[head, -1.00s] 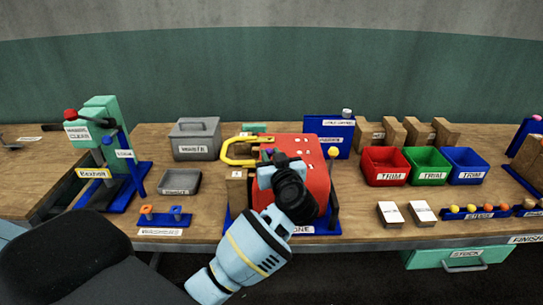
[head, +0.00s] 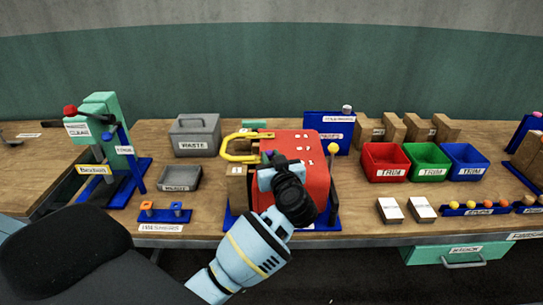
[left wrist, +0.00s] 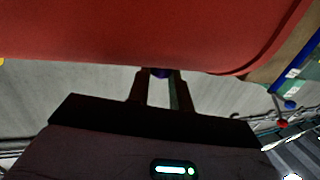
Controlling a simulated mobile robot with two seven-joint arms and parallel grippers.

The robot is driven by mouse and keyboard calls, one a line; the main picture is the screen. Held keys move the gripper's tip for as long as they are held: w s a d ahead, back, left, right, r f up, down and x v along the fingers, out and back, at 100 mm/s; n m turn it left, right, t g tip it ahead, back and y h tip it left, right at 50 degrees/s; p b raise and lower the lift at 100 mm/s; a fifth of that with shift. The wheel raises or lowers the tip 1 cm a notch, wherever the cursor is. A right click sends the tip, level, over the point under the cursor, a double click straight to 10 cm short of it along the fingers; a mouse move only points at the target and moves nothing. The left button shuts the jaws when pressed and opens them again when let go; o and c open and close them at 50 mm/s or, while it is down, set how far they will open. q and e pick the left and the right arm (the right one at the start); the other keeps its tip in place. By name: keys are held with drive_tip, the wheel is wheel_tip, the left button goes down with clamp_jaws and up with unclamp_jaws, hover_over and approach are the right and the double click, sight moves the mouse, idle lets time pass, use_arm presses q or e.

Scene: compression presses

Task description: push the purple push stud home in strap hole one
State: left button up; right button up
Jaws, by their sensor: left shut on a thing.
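My left gripper (head: 268,158) is at the left part of the red panel (head: 316,178) on the bench. In the left wrist view its two fingers (left wrist: 160,88) are closed on a small purple push stud (left wrist: 160,72), of which only a sliver shows. The stud lies at the edge of the red surface (left wrist: 150,35), which fills the top of that view. I cannot tell whether it is in a hole. Strap hole one is not visible. My right gripper is not in view.
Red (head: 384,178), green and blue trim bins are to the right. A grey waste box (head: 195,142) and a green press (head: 100,110) are to the left.

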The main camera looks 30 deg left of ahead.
use_arm(q)
drive_tip(key=shift+f, duration=0.7)
drive_tip(key=o, duration=1)
drive_tip(key=shift+f, duration=0.2)
